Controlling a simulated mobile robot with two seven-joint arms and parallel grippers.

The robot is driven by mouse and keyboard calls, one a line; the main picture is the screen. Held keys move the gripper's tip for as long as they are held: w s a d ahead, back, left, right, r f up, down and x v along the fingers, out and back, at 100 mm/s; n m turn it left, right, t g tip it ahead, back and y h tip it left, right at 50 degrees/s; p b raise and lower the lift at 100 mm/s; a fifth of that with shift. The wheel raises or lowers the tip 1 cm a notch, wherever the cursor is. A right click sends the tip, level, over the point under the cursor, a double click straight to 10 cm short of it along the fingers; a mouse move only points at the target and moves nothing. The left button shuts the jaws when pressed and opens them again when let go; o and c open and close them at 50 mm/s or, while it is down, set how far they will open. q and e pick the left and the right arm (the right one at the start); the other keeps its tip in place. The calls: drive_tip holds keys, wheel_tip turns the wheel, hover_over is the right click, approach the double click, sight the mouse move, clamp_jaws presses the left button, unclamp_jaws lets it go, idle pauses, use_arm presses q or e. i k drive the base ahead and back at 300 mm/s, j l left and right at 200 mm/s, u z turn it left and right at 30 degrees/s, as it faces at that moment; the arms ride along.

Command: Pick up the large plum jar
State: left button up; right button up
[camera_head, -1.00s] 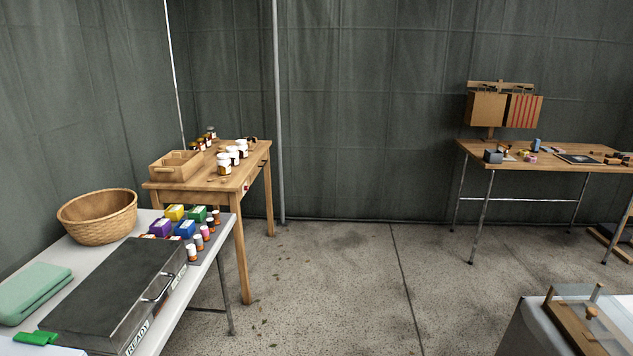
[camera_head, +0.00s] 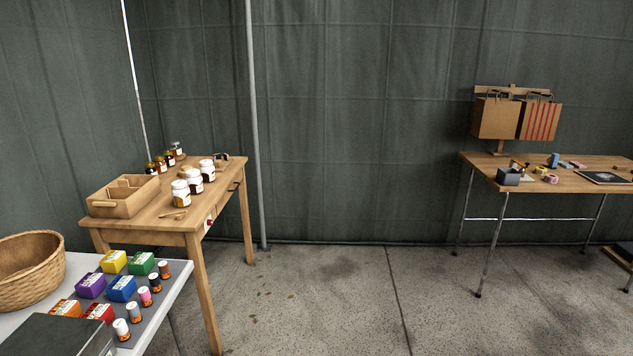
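Several jars stand on the wooden table at the left. Three larger jars with white lids and pale labels form a row near its middle: a front jar (camera_head: 181,193), a middle jar (camera_head: 195,181) and a back jar (camera_head: 207,170). Smaller dark-lidded jars (camera_head: 162,163) stand in a row behind them to the left. The labels are too small to read, so I cannot tell which is the large plum jar. Neither of my grippers is in view.
A wooden divided crate (camera_head: 124,205) sits on the wooden table (camera_head: 150,226). In front, a white table holds a wicker basket (camera_head: 30,270), coloured boxes (camera_head: 122,288), small bottles and a dark case (camera_head: 50,338). Another table (camera_head: 560,178) with paper bags stands at the right. The middle floor is clear.

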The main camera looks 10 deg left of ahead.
sight(194, 178)
drive_tip(key=i+u, duration=0.2)
drive_tip(key=i, duration=0.35)
drive_tip(key=i+l+u, duration=0.15)
drive_tip(key=i, duration=0.35)
drive_tip(key=i+l+u, duration=0.15)
drive_tip(key=i+u, duration=0.15)
drive_tip(key=u, duration=0.15)
drive_tip(key=i+l+u, duration=0.25)
drive_tip(key=u, duration=0.2)
drive_tip(key=i+l+u, duration=0.3)
drive_tip(key=u, duration=0.2)
drive_tip(key=i+l+u, duration=0.15)
drive_tip(key=l+u, duration=0.3)
drive_tip(key=i+l+u, duration=0.1)
drive_tip(key=l+u, duration=0.35)
